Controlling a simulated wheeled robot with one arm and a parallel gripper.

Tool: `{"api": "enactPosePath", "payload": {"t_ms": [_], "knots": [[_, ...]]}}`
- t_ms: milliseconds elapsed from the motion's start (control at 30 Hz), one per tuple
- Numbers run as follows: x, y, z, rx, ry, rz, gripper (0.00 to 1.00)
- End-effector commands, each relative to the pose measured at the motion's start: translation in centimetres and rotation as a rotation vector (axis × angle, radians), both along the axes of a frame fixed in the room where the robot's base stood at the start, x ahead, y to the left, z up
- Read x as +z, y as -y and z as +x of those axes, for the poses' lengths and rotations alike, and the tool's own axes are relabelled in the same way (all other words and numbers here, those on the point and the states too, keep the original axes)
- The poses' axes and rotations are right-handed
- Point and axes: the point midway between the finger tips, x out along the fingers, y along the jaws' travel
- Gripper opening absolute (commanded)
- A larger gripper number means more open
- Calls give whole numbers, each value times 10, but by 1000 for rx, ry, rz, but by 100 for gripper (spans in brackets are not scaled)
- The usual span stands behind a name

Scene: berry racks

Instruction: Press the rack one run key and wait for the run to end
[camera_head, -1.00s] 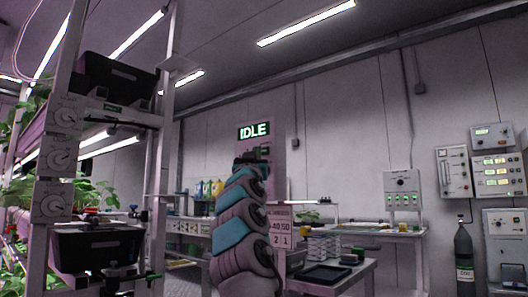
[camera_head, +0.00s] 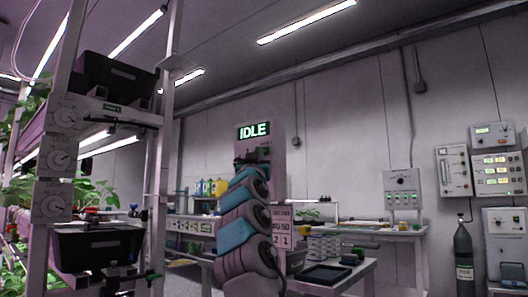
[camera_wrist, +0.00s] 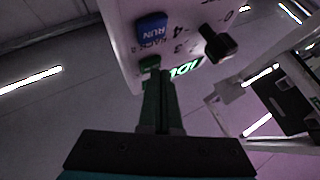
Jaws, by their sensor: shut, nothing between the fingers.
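The control post (camera_head: 272,165) stands mid-picture in the head view, with a green-lit IDLE display (camera_head: 254,131) at its top. In the wrist view its pale panel (camera_wrist: 180,15) appears upside down. It bears a blue key (camera_wrist: 152,27) marked RUN, lettering that looks like RACK 2, a black knob (camera_wrist: 216,42) with numbers, and the IDLE display (camera_wrist: 185,69). A small green part (camera_wrist: 149,62), perhaps another key, lies just beyond my fingertips. My gripper (camera_wrist: 160,82) is shut and empty, close to the panel; I cannot tell whether it touches. It also shows in the head view (camera_head: 252,156), before the post.
A plant rack (camera_head: 160,190) with dials and black bins (camera_head: 98,247) stands at left. A bench (camera_head: 335,275) with a dark tray is right of my arm. A grey gas cylinder (camera_head: 463,250) and wall boxes (camera_head: 497,175) are at far right.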

Motion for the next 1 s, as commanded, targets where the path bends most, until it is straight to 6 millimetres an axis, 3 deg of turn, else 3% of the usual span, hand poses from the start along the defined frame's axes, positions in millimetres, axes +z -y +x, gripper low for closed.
{"api": "enactPosePath", "payload": {"t_ms": [1000], "knots": [[-1, -1, -1, -1, 0, 1, 0]]}}
